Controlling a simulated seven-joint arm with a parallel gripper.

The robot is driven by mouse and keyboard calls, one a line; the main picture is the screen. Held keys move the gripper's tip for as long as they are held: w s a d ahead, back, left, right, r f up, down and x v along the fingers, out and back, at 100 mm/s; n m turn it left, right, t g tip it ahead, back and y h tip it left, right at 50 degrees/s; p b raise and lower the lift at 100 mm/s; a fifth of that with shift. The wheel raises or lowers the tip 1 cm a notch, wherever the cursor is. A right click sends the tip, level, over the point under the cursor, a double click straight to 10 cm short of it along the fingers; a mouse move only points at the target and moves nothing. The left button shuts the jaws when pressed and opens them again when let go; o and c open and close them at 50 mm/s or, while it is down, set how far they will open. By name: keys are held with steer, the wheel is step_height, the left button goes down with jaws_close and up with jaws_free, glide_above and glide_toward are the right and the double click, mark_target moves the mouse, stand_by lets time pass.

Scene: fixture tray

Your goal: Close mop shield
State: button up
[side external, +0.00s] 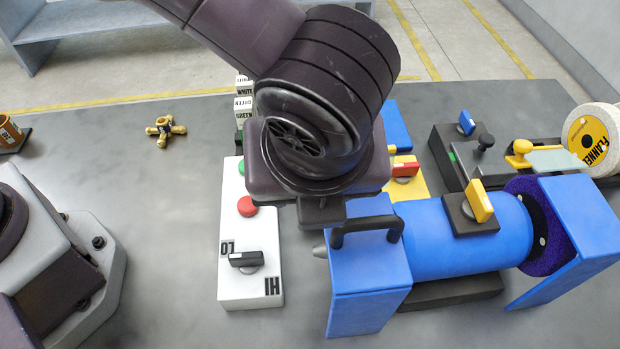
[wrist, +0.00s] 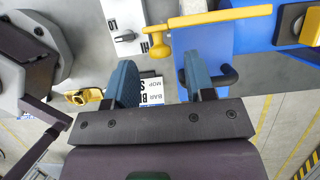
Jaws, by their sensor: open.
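The blue polishing machine (side external: 455,240) lies across the right side of the bench. At its left end is a blue shield (side external: 365,285) with a black handle (side external: 365,232) on top. A second blue shield (side external: 575,235) stands at the right end, beside a purple mop wheel (side external: 535,225). In the wrist view the right finger partly covers the handle (wrist: 230,75). In the side external view my wrist hides the fingers, so their height over it is unclear.
A white control box (side external: 246,250) with a red button stands left of the shield. In the wrist view a yellow lever (wrist: 220,18) crosses ahead of the fingers, and a printed card (wrist: 152,90) shows between them. A brass handwheel (side external: 163,130) lies on clear bench at left.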

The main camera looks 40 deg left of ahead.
steer(key=shift+x, duration=1.2)
steer(key=c, duration=0.9)
